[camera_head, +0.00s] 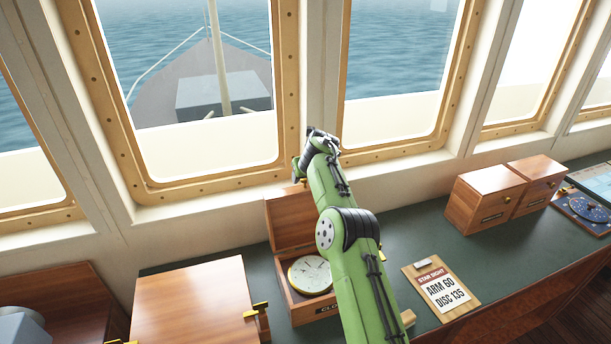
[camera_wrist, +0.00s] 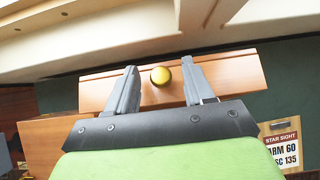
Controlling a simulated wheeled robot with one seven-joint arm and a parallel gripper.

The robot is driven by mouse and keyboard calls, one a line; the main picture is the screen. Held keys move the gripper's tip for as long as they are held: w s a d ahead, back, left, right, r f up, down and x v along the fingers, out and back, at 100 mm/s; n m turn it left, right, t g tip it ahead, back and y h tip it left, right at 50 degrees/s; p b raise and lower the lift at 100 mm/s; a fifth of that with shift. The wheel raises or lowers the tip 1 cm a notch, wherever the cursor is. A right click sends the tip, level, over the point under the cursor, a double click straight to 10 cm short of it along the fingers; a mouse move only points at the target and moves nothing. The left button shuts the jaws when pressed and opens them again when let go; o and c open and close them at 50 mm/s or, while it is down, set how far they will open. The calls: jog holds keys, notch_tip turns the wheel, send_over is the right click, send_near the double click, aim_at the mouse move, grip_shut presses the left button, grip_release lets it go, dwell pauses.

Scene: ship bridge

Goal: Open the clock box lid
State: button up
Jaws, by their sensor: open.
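The clock box (camera_head: 300,309) is a wooden box on the green counter, partly hidden behind my arm. Its lid (camera_head: 289,220) stands raised at the back, so the white clock face (camera_head: 308,274) inside shows. In the wrist view the lid (camera_wrist: 101,91) is a wooden band with a round brass knob (camera_wrist: 160,76). My gripper (camera_wrist: 160,68) is open, with one finger on each side of the knob and a gap to both. In the head view the fingers are mostly hidden at the far end of my green arm, near the lid's top.
A larger wooden box (camera_head: 190,305) with brass fittings stands left of the clock box. A clipboard (camera_head: 441,290) lies to the right. Two closed wooden boxes (camera_head: 485,197) (camera_head: 538,184) stand farther right. The window wall (camera_head: 235,205) rises close behind the lid. Green counter (camera_head: 415,240) is bare between.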

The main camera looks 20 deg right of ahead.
jog(key=b+v, duration=0.4)
jog(key=v, duration=1.1)
jog(key=shift+s+r, duration=0.25)
jog(key=shift+r, duration=0.05)
